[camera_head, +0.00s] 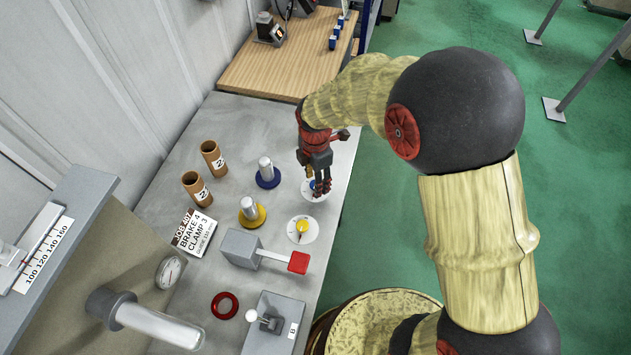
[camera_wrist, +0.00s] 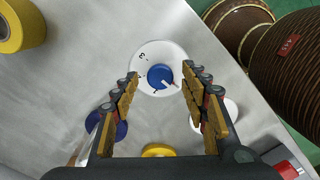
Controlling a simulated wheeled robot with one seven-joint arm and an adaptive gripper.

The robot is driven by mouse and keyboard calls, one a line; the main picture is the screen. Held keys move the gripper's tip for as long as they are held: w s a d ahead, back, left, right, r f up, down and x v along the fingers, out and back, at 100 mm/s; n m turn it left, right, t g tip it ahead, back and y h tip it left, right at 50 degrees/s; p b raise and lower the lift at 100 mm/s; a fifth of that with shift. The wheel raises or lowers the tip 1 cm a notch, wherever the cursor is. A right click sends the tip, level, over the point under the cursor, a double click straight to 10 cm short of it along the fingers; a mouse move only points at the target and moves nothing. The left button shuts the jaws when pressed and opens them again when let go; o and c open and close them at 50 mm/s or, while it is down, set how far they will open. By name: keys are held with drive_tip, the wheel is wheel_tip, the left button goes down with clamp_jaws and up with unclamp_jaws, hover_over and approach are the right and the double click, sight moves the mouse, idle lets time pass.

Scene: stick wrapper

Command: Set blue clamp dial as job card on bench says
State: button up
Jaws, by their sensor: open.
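The blue clamp dial (camera_wrist: 161,77) sits on a round white plate (camera_wrist: 146,84). Its pale pointer is toward the lower right in the wrist view, while a printed "3" is at the plate's upper left. In the head view the blue dial (camera_head: 312,184) is partly hidden by my gripper (camera_head: 319,190). In the wrist view my gripper (camera_wrist: 160,73) is open, with one finger on each side of the dial; contact cannot be told. The job card (camera_head: 193,232) lies on the bench and reads "BRAKE 4", "CLAMP 3", with a smaller guide line that is hard to read.
A yellow dial (camera_head: 302,226) on a white plate is near my gripper. Posts with a blue base (camera_head: 268,182) and a yellow base (camera_head: 252,222) stand to the left. A red-ended lever (camera_head: 298,263) and a red ring (camera_head: 225,305) are nearer. Brown tubes (camera_head: 213,158) stand near the wall.

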drive_tip(key=shift+f, duration=0.25)
drive_tip(key=shift+c, duration=0.5)
drive_tip(key=c, duration=1.1)
